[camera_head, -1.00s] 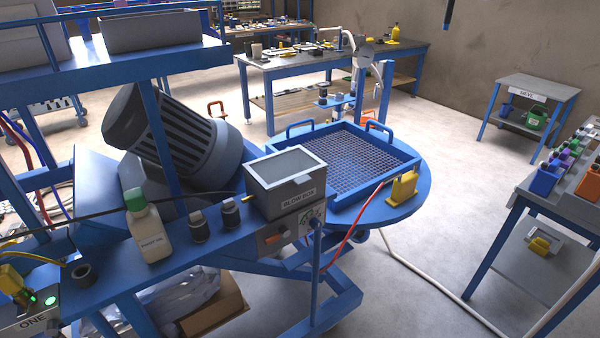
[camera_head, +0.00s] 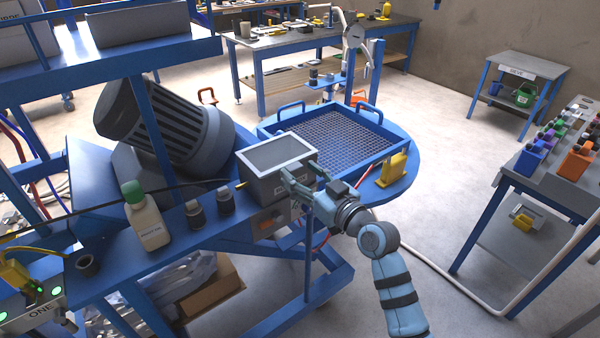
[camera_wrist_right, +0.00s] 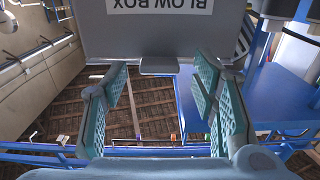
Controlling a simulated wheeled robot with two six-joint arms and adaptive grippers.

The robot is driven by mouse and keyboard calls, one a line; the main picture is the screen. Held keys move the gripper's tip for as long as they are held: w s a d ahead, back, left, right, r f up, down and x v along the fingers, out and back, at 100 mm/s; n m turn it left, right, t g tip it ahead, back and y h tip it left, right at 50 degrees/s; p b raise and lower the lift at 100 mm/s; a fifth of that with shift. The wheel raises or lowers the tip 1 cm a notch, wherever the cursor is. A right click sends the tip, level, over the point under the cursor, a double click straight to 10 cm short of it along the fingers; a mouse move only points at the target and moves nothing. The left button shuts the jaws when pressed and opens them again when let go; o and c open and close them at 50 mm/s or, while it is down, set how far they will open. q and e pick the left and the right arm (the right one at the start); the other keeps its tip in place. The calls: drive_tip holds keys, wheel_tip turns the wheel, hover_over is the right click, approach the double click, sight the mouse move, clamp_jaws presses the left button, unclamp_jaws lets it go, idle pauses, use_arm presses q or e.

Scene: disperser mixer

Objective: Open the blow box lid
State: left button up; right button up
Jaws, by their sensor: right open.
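The blow box (camera_head: 258,187) is a grey box on the blue bench, and its label shows upside down in the right wrist view (camera_wrist_right: 160,8). Its lid (camera_head: 250,168) has a pale rim around a grey panel and lies shut on top. A small grey tab (camera_wrist_right: 158,66) sticks out at the box front. My right gripper (camera_head: 300,174) is at the box's front right side. In the wrist view it is open (camera_wrist_right: 160,82), with a teal-padded finger on each side of the tab and nothing held. The gripper hides part of the box front and label. My left gripper is out of view.
A white bottle with a green cap (camera_head: 147,222) and two small dark bottles (camera_head: 225,201) stand left of the box. A blue mesh tray (camera_head: 395,151) lies behind it, with a yellow holder (camera_head: 393,170) at the right. A large grey motor (camera_head: 165,125) leans at the back left.

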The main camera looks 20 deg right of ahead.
drive_tip(key=shift+w+a, duration=0.2)
drive_tip(key=shift+w, duration=0.4)
drive_tip(key=shift+c, duration=0.5)
clamp_jaws()
drive_tip(key=shift+r, duration=0.1)
